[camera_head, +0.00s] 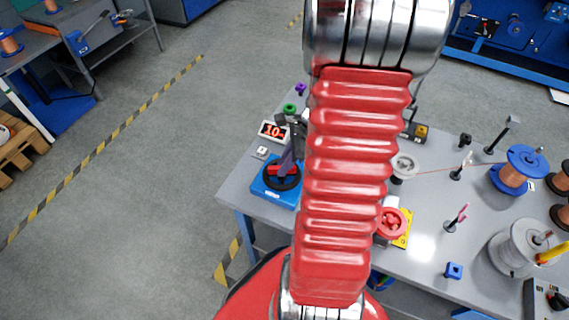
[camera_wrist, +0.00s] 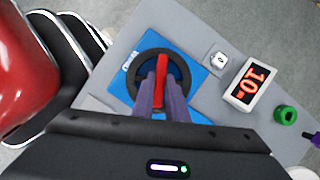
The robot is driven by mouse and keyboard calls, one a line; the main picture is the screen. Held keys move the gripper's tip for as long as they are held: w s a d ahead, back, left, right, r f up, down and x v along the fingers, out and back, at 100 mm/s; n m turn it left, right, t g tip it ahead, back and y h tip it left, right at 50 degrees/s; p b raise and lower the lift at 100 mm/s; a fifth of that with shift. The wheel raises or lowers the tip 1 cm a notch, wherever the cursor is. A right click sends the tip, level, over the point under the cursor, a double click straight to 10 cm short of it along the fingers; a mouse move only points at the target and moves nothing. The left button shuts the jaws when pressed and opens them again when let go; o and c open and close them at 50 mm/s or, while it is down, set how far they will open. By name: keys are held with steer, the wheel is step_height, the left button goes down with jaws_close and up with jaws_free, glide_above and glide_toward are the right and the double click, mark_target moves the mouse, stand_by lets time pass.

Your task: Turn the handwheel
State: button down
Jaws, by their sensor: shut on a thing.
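The handwheel is a black ring (camera_wrist: 142,68) with a red crossbar (camera_wrist: 161,68) on a blue base (camera_wrist: 120,87). In the head view the wheel (camera_head: 283,183) and its blue base (camera_head: 263,192) sit at the table's near left corner. My gripper (camera_wrist: 160,84) is over the wheel, its purple fingers on either side of the red crossbar, shut on it. In the head view my gripper (camera_head: 287,163) is partly hidden by my red arm. A display (camera_head: 273,131) beside the base shows red digits starting with 10; it also shows in the wrist view (camera_wrist: 251,84).
A small white block with a button (camera_wrist: 217,60) stands between wheel and display. Green (camera_head: 289,108) and purple (camera_head: 300,89) knobs are behind. Blue (camera_head: 522,170) and white (camera_head: 517,247) spools and a red pulley (camera_head: 392,223) are on the right. Floor left of the table is clear.

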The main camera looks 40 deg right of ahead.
steer(key=shift+m, duration=0.6)
steer(key=c, duration=1.8)
jaws_free()
steer(key=shift+o, duration=0.2)
steer(key=v, duration=1.3)
steer(key=shift+s+r, duration=0.3)
steer(key=shift+s, duration=0.05)
